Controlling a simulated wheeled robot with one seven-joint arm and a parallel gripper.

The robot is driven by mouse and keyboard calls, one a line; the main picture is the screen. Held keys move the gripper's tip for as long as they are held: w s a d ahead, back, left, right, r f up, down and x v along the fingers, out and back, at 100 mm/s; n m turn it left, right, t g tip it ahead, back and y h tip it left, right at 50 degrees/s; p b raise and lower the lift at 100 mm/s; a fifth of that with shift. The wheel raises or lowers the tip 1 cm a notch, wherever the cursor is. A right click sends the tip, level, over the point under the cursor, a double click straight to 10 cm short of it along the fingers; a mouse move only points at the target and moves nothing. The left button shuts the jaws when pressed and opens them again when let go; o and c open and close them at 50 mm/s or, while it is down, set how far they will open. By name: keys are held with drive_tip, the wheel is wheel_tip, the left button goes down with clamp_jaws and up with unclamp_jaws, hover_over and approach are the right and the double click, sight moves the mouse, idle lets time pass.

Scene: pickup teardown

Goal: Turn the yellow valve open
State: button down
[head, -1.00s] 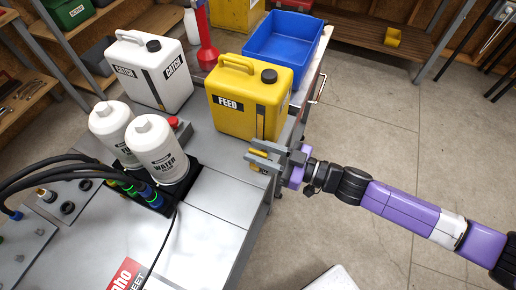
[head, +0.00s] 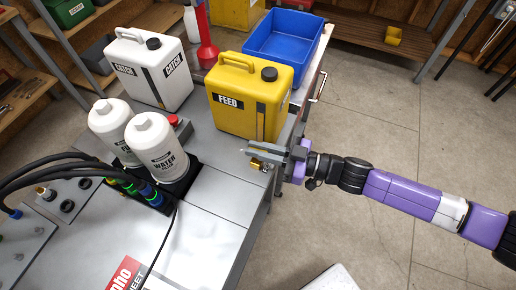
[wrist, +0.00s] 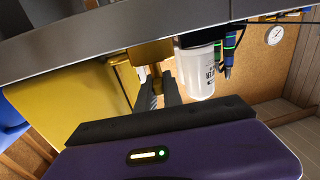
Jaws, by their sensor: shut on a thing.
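The yellow valve (head: 256,163) sits at the right edge of the metal bench, just in front of the yellow FEED can. Only a small part of it shows in the head view, below the jaws. My gripper (head: 258,154) reaches it from the right and is shut on it. In the wrist view the valve (wrist: 150,53) shows as a yellow block at the tips of my two dark fingers (wrist: 158,82). The fingers hide part of its handle, and I cannot tell its exact turn angle.
The yellow FEED can (head: 248,97) stands close behind my gripper. A blue bin (head: 282,40), a white CATCH can (head: 149,72) and a white WATER bottle (head: 157,148) are also on the bench. The concrete floor (head: 350,110) on the right is clear.

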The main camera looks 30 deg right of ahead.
drive_tip(key=n+g+y+b, duration=0.1)
drive_tip(key=n+g+y, duration=0.1)
drive_tip(key=n+g+y+b, duration=0.1)
drive_tip(key=g, duration=0.1)
drive_tip(key=shift+f+n+g+y+b, duration=0.2)
drive_tip(key=shift+n+g+y+b, duration=0.1)
drive_tip(key=shift+n+y+b, duration=0.1)
drive_tip(key=shift+r+n+g+y+b, duration=0.15)
drive_tip(key=shift+n+g+y+b, duration=0.55)
drive_tip(key=shift+n+g+b, duration=0.8)
drive_tip(key=shift+g+p, duration=0.3)
drive_tip(key=shift+g, duration=0.1)
drive_tip(key=c, duration=1.5)
unclamp_jaws()
drive_tip(key=shift+r, duration=0.1)
drive_tip(key=shift+r+m, duration=0.1)
drive_tip(key=shift+m, duration=0.2)
